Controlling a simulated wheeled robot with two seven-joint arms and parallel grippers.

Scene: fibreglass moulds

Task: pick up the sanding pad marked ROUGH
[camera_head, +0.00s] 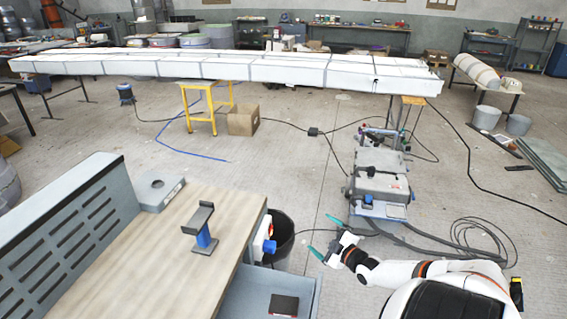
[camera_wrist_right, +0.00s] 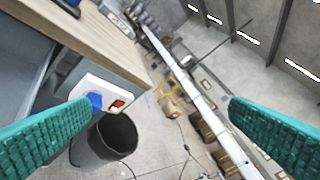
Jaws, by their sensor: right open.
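A blue stand with a dark grey top (camera_head: 200,225) is upright on the wooden bench top. I see no readable ROUGH label, so I cannot tell which thing is the sanding pad. My right gripper (camera_head: 326,237) is open and empty, with teal fingers, over the floor to the right of the bench and apart from both. Its fingers also frame the right wrist view (camera_wrist_right: 160,130). My left gripper is out of view.
A dark bin (camera_head: 280,238) stands beside the bench, below a socket box with a blue plug (camera_head: 268,245). A grey wheeled machine (camera_head: 380,180) with hoses is beyond my right gripper. A long white mould (camera_head: 230,68) crosses the back. A grey slotted panel (camera_head: 75,240) edges the bench's left.

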